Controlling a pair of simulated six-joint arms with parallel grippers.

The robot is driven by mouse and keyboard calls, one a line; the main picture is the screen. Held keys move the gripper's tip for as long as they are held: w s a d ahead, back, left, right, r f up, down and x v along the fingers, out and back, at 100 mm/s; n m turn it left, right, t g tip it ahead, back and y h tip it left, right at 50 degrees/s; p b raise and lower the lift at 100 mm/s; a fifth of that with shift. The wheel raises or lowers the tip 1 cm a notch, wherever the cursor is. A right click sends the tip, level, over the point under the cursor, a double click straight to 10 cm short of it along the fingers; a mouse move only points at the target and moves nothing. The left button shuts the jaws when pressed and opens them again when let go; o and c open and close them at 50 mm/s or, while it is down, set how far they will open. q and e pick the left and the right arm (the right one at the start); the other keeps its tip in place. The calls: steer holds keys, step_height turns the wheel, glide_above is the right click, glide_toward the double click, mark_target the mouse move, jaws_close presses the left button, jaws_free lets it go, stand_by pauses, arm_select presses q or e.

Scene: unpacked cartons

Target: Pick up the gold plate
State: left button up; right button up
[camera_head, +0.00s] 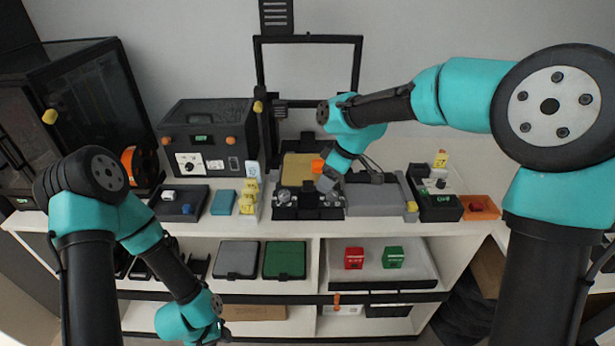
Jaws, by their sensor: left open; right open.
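The gold plate (296,166) lies flat on the bed of the black printer-like machine in the middle of the shelf top. My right gripper (326,183) is just right of the plate's front right corner, pointing down. It looks small and partly hidden by its own wrist, and it is open with nothing visible in it. Whether it touches the plate, I cannot tell. My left gripper (220,331) hangs low at the bottom left, in front of the lower shelf and far from the plate. It is open and empty.
The machine's black frame (308,39) rises behind the plate. Yellow pieces (249,195) stand to its left and a grey block (374,198) to its right. A dark control box (208,138) is at the back left. Grey and green plates (284,260) lie on the shelf below.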

steer(key=w+a+r+n+h, duration=0.4)
steer(key=w+a+r+n, duration=0.1)
steer(key=r, duration=0.6)
steer(key=shift+w+r+g, duration=0.25)
steer(key=shift+w+g, duration=0.05)
steer(key=shift+w, duration=0.45)
steer(key=shift+f, duration=0.1)
glide_above(308, 183)
step_height(308, 183, down, 12)
steer(key=shift+w+f, duration=0.1)
steer(key=shift+f, duration=2.55)
steer(key=shift+c, duration=0.4)
jaws_close()
